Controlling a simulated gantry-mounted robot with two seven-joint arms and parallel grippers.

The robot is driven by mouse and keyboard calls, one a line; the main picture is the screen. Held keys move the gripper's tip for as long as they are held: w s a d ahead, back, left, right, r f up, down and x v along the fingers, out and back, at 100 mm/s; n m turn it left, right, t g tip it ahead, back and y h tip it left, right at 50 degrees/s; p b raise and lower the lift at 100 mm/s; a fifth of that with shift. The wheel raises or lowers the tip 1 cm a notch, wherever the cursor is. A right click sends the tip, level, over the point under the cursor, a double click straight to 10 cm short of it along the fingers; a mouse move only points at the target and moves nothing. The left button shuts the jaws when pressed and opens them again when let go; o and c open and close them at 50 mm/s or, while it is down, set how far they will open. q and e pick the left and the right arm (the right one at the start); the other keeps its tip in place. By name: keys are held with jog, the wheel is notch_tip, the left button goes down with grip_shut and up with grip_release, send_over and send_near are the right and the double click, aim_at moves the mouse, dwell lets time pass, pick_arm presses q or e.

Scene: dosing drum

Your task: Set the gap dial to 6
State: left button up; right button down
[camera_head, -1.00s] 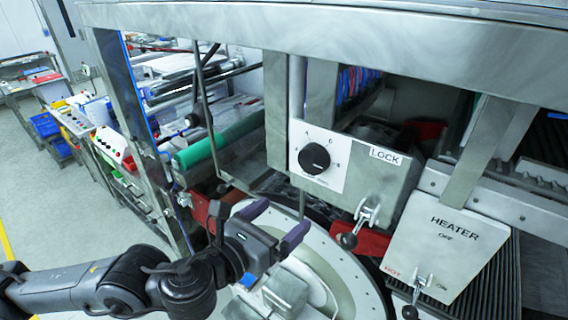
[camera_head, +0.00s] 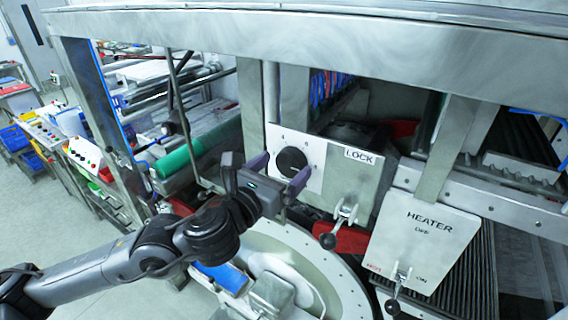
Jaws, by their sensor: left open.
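The gap dial (camera_head: 291,161) is a round black knob on a white square plate, fixed to the left part of a grey metal panel. Small marks show on the plate, but the setting cannot be read. My left gripper (camera_head: 281,172) is open, its two purple-tipped fingers at the left and lower right of the knob in the picture. Whether they touch the knob cannot be told. The gripper body covers the plate's lower left part. My right gripper is not in view.
A LOCK lever (camera_head: 338,222) hangs below the same panel, right of the dial. A HEATER panel (camera_head: 425,240) with its own lever stands further right. A round metal drum rim (camera_head: 345,270) lies below, and a steel post (camera_head: 251,108) stands left of the dial.

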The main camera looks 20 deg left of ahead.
pick_arm(q)
jog(key=shift+w+d, duration=0.1)
jog(key=shift+w, duration=0.5)
jog(key=shift+c, duration=0.2)
jog(key=c, duration=1)
jog(key=shift+o, duration=0.2)
